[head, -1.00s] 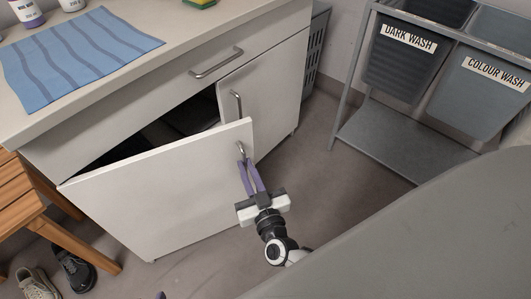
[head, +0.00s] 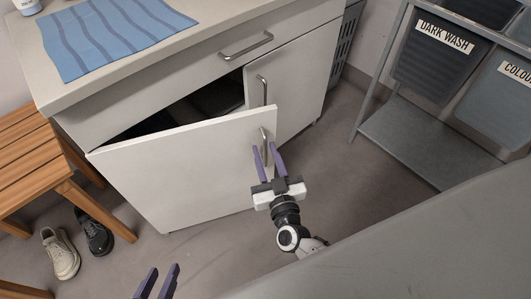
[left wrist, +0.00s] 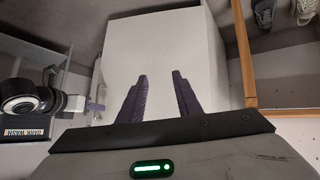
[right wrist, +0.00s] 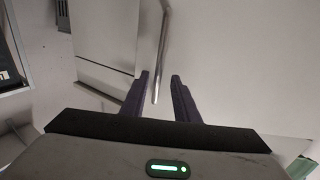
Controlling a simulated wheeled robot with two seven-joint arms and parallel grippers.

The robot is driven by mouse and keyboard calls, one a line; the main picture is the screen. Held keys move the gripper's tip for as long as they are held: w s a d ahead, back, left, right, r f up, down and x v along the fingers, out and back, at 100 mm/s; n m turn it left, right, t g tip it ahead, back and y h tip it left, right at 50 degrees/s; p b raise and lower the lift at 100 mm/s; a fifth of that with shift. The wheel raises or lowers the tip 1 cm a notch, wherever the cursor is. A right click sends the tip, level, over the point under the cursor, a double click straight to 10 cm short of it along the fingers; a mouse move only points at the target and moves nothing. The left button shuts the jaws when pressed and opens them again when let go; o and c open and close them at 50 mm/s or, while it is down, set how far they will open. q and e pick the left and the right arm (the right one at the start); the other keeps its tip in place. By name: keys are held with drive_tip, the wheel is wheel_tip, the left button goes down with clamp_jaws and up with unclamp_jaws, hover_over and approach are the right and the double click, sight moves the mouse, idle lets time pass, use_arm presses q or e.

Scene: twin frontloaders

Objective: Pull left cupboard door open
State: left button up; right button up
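The left cupboard door (head: 190,170) is white and stands partly open, with a dark gap above its top edge. Its metal bar handle (head: 264,140) is near its free right edge. My right gripper (head: 264,147) is at this handle with its purple fingers apart. In the right wrist view the handle (right wrist: 161,60) comes down between the open fingertips (right wrist: 160,76), with space visible on either side. My left gripper (head: 160,268) is open and empty, low in front of the door. The left wrist view shows the white door (left wrist: 160,45) beyond its spread fingers (left wrist: 160,74).
The right cupboard door (head: 290,95) is closed, and a drawer with a handle (head: 246,46) is above. A wooden bench (head: 40,165) and shoes (head: 62,253) are at the left. A laundry rack (head: 425,145) stands at the right. Grey floor lies between.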

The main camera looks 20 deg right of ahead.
use_arm(q)
drive_tip(key=shift+m+g+y, duration=0.3)
drive_tip(key=shift+m, duration=0.1)
drive_tip(key=r+p, duration=0.1)
drive_tip(key=p, duration=0.1)
drive_tip(key=r+p, duration=0.2)
drive_tip(key=p, duration=0.1)
drive_tip(key=a+r+p, duration=0.1)
drive_tip(key=p, duration=0.2)
drive_tip(key=shift+s+r, duration=0.1)
drive_tip(key=shift+r, duration=0.3)
